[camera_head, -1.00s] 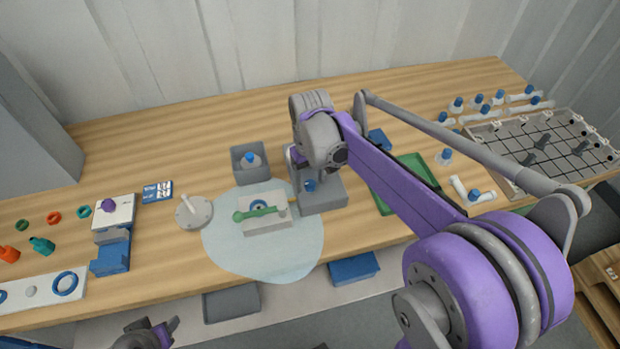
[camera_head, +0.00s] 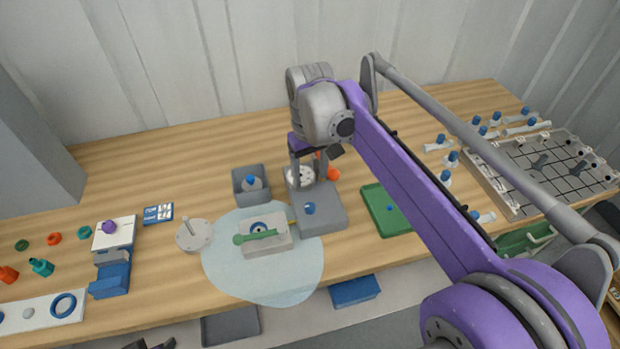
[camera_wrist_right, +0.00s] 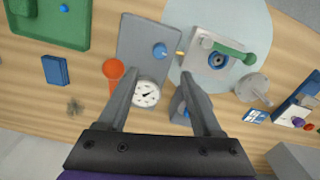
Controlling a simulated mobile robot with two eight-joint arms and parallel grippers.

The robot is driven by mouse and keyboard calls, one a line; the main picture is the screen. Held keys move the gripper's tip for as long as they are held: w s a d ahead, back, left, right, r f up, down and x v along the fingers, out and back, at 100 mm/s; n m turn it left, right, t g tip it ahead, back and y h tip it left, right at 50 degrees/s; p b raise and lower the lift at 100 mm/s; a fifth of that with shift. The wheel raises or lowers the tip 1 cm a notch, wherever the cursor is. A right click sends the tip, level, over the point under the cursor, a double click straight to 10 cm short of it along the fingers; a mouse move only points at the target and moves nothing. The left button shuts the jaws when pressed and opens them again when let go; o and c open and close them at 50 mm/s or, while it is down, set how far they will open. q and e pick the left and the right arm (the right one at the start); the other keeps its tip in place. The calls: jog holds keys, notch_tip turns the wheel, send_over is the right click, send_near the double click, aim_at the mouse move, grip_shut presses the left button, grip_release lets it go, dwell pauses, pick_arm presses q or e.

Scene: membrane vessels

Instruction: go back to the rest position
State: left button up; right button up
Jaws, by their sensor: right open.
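My right gripper (camera_head: 306,182) is open and empty, pointing down over the back of the grey block (camera_head: 322,218) with a blue knob. In the right wrist view its two fingers (camera_wrist_right: 163,78) stand wide apart, with a white round dial (camera_wrist_right: 147,93) and an orange piece (camera_wrist_right: 113,70) showing below, near the grey block (camera_wrist_right: 140,45). I cannot tell the exact height above them. Only a small part of my left gripper (camera_head: 150,343) shows at the bottom edge of the head view; its jaws cannot be read.
A pale block (camera_head: 263,247) with a green handle lies on a light blue mat (camera_head: 225,265).

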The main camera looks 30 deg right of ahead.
dwell(0.4)
jog(key=s+a+f+t, duration=0.2)
jog(key=s+a+f, duration=0.1)
jog(key=s+f, duration=0.3)
jog(key=s+a+f+t, duration=0.3)
jog(key=s+f, duration=0.4)
jog(key=s, duration=0.3)
jog(key=shift+a, duration=0.3)
jog(key=shift+w, duration=0.1)
dwell(2.6)
